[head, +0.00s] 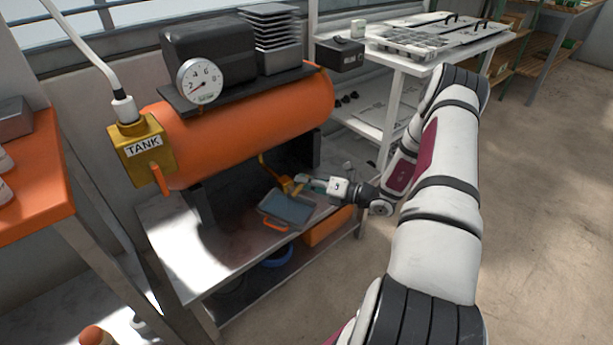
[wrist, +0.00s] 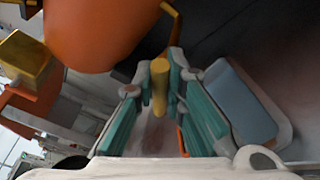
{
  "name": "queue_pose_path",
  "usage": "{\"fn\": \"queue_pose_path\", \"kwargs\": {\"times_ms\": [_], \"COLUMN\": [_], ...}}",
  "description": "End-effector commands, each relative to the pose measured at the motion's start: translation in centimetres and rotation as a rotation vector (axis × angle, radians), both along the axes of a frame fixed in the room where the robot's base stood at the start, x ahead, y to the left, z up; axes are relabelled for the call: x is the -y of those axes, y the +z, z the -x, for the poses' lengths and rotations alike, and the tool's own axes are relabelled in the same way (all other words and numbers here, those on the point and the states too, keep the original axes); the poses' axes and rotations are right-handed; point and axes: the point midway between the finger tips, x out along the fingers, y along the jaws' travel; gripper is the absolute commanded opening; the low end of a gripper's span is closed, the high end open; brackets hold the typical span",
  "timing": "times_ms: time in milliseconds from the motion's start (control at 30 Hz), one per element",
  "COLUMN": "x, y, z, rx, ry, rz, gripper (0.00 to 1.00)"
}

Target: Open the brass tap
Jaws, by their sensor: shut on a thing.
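The brass tap (head: 287,184) sits below the orange tank, at the end of a bent yellow pipe. My gripper (head: 301,181) reaches it from the right, under the tank. In the wrist view the tap's yellow rounded piece (wrist: 159,84) stands between the teal pads of my gripper (wrist: 160,92), which is shut on it. The rest of the tap is partly hidden by the fingers, and how far it is turned cannot be told.
The orange tank (head: 250,115) lies close above my gripper. A blue-grey tray (head: 287,208) with an orange handle is just below it on the metal shelf (head: 190,255). A yellow TANK box (head: 139,150) is at the tank's left end. Open floor lies to the right.

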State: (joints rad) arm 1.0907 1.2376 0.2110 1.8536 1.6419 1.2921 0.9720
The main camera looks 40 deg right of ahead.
Motion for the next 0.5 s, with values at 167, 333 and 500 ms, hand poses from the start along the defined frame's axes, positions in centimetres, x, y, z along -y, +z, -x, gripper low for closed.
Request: {"fn": "queue_pose_path", "kwargs": {"times_ms": [167,333,500], "x": [-0.6,-1.1,-1.7], "y": [1.0,1.4,1.7], "z": [0.1,0.1,0.1], "rx": [0.005,0.011,0.015], "ry": [0.001,0.002,0.002], "rz": [0.164,0.326,0.485], "gripper": [0.00,0.00,0.00]}}
